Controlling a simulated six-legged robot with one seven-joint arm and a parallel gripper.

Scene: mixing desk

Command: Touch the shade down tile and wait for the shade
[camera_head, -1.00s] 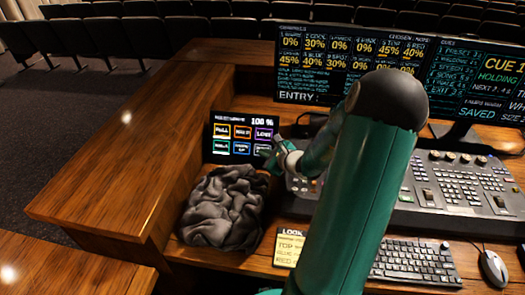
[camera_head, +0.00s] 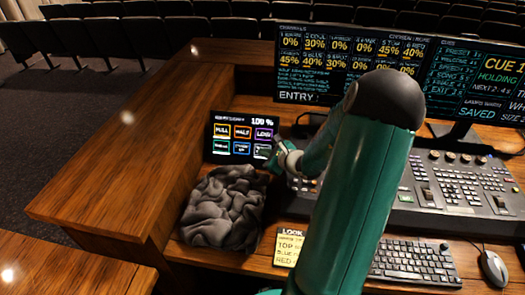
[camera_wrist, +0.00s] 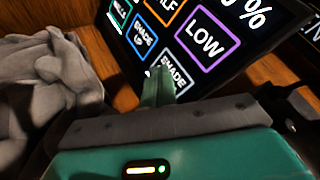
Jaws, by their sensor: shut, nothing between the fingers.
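The small touch panel (camera_head: 237,124) stands tilted at the left of the desk, with two rows of coloured tiles and "100 %" at the top. The shade down tile (camera_head: 262,151) is at its lower right, under the purple LOW tile (camera_head: 265,134). In the wrist view the shade down tile (camera_wrist: 178,74) shows the word SHADE; its lower left is hidden behind my fingers. My gripper (camera_wrist: 162,72) is shut and empty, its tips at the tile's lower left edge. I cannot tell whether they touch the glass. In the head view my gripper (camera_head: 270,158) is beside the panel's lower right corner.
A crumpled grey cloth (camera_head: 225,208) lies just below the panel. The mixing console (camera_head: 430,190), keyboard (camera_head: 415,263), mouse (camera_head: 493,267) and yellow note (camera_head: 288,248) lie to the right. Large monitors (camera_head: 345,68) stand behind. Bare wood (camera_head: 120,190) is at left.

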